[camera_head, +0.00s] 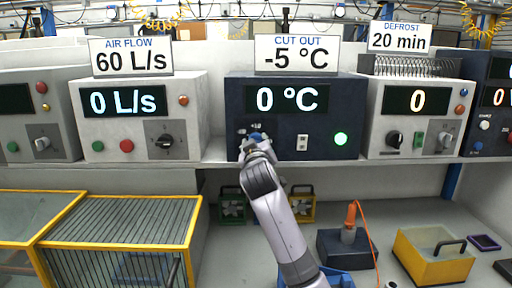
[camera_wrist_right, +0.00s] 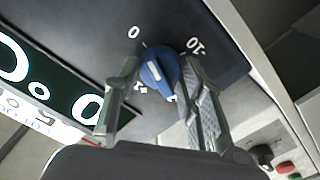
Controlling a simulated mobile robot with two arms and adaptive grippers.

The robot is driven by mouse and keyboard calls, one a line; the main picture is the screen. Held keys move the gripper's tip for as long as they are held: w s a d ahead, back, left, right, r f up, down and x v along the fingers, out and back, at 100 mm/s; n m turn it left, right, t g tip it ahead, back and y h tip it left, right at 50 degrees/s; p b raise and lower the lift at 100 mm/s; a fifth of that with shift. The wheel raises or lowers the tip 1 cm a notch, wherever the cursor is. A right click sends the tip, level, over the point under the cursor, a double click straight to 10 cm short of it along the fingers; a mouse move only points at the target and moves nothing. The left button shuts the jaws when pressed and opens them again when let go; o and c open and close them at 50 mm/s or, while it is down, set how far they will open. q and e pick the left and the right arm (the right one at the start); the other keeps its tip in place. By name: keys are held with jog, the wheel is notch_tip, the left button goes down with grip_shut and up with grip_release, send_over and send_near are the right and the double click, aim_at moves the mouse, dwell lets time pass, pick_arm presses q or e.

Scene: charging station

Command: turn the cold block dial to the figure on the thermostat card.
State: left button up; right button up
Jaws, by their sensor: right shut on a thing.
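The cold block unit (camera_head: 235,98) is a dark blue box in the middle of the shelf, and its display (camera_head: 286,99) reads 0 °C. The card (camera_head: 297,54) on top reads CUT OUT -5 °C. The dial is blue and round; it shows in the right wrist view (camera_wrist_right: 160,72) with a pale line on its face, pointing roughly toward the 0 mark. A -10 mark is on its other side; lower marks are partly hidden. My right gripper (camera_head: 254,142) is shut on the dial, one finger at each side in the wrist view (camera_wrist_right: 163,84). My left gripper is out of view.
A rocker switch (camera_head: 302,143) and a lit green lamp (camera_head: 341,139) sit right of the dial. The air flow unit (camera_head: 145,85) stands to the left, the defrost unit (camera_head: 417,75) to the right. Below are yellow-framed cages (camera_head: 115,197) and a yellow bin (camera_head: 432,259).

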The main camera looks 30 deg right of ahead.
jog(key=shift+f+m, duration=0.15)
jog(key=shift+m, duration=3.55)
jog(key=o, duration=1.1)
jog(key=shift+o, duration=0.2)
jog(key=v, duration=1.2)
